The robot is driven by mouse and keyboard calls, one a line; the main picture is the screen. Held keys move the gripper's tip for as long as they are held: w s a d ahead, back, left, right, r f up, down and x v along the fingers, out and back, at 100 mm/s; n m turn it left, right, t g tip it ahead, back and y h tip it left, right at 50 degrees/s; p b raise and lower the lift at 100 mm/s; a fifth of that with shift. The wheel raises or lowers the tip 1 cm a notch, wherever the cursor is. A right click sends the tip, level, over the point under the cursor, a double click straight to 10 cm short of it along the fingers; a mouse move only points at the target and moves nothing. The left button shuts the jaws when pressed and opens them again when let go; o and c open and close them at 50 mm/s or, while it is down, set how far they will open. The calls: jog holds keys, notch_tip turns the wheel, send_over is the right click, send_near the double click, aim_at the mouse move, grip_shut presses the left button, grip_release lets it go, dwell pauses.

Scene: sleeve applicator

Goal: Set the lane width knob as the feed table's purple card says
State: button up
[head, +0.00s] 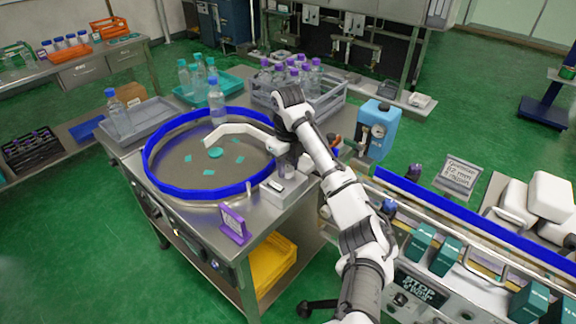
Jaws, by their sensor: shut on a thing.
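The purple card (234,222) stands on the front edge of the feed table (210,210); its writing is too small to read. A small light grey box (286,188) sits at the table's right front corner. My gripper (288,168) points down over this box and is shut on what appears to be the lane width knob. The fingers and the arm hide the knob, so its setting cannot be read.
A round turntable with a blue rim (165,184) and a curved white guide (235,129) lies left of my gripper. Bottles and a grey crate (330,92) stand behind. A blue jug (377,128) and a conveyor with a blue rail (470,216) are at right.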

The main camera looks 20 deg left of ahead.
dwell(0.4)
jog(key=o, duration=1)
